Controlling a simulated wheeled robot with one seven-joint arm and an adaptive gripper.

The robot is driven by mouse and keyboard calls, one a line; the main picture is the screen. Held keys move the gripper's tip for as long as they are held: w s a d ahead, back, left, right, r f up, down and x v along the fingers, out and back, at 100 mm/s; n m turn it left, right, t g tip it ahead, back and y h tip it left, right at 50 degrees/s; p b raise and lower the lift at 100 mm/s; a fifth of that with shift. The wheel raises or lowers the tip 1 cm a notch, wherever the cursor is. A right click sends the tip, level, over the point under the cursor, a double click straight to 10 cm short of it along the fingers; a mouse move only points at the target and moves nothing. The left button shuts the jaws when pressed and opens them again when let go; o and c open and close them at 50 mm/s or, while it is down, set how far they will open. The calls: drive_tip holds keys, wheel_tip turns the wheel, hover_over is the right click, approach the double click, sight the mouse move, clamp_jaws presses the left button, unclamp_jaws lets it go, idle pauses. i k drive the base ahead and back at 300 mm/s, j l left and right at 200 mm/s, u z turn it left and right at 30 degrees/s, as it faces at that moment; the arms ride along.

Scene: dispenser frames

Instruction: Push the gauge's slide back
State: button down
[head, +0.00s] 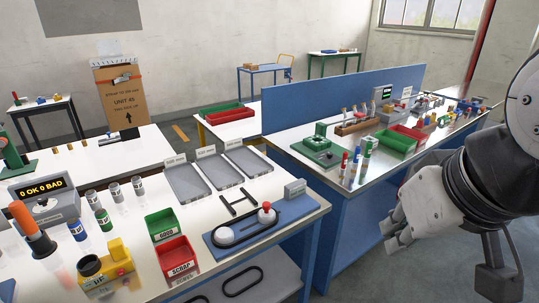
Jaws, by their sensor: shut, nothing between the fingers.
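My gripper (392,228) is at the right, well apart from the plate, in front of the blue bench. It is shut and empty.
Green (162,225) and red (176,258) bins stand left of the plate, with a yellow device (117,262) beyond. Grey trays (187,183) lie behind. Black loops (243,281) lie on the lower shelf. The blue bench (345,225) stands right, across a floor gap.

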sight(267, 216)
drive_tip(key=i+u, duration=0.3)
drive_tip(key=u, duration=0.15)
drive_tip(key=i+l+u, duration=0.25)
drive_tip(key=u, duration=0.25)
